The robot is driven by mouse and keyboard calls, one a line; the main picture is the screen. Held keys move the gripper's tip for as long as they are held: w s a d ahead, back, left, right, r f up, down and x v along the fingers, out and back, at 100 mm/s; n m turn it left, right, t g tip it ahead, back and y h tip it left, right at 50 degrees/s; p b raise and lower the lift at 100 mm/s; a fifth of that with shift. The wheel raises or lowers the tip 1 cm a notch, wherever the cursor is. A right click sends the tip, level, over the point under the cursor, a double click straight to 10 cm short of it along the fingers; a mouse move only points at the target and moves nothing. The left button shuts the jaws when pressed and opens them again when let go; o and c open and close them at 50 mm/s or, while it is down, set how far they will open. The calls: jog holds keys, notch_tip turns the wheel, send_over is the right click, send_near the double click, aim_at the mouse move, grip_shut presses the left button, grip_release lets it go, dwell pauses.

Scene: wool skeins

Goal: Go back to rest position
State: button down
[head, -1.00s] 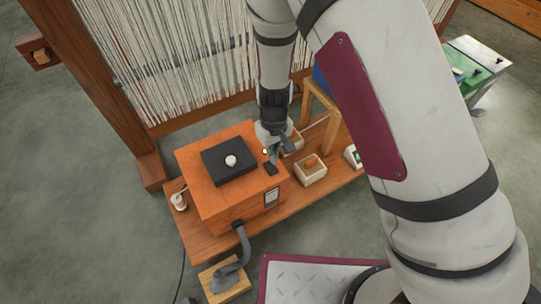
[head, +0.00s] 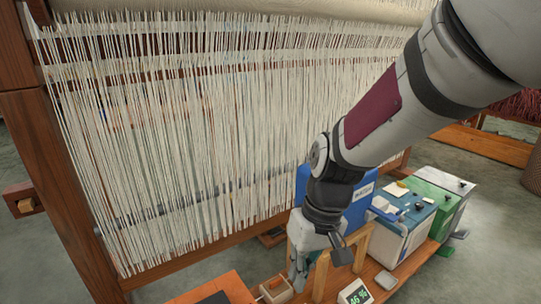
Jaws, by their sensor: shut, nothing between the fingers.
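My gripper (head: 296,282) hangs fingers-down at the lower middle of the head view, in front of the wooden stand. Its fingers are together with nothing seen between them. The orange box (head: 232,284) is partly cut off by the bottom edge, left of my gripper, with part of its black top showing. A small wooden tray (head: 276,290) lies between the box and my gripper.
A loom with pale warp threads (head: 190,130) fills the back. A blue bin (head: 358,212) stands behind my gripper. A display reading 46 % (head: 354,293) and a white-and-blue box (head: 403,228) stand to the right on the bench.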

jog(key=s+d+r+m+h, duration=0.1)
jog(key=s+d+r, duration=0.3)
jog(key=s, duration=0.4)
jog(key=s+d+r+m+t, duration=0.1)
jog(key=s+d+r+m, duration=0.1)
jog(key=s+d+r, duration=0.4)
jog(key=s+d+r+m+h, duration=0.1)
jog(key=s+d, duration=0.2)
jog(key=s, duration=0.6)
notch_tip(320, 180, up, 27)
jog(key=t+p, duration=0.3)
jog(key=p, duration=2.3)
jog(key=shift+w+d+r+t, duration=0.2)
jog(key=shift+w+d+t, duration=0.15)
jog(key=shift+d+t, duration=0.05)
jog(key=shift+w+f, duration=0.1)
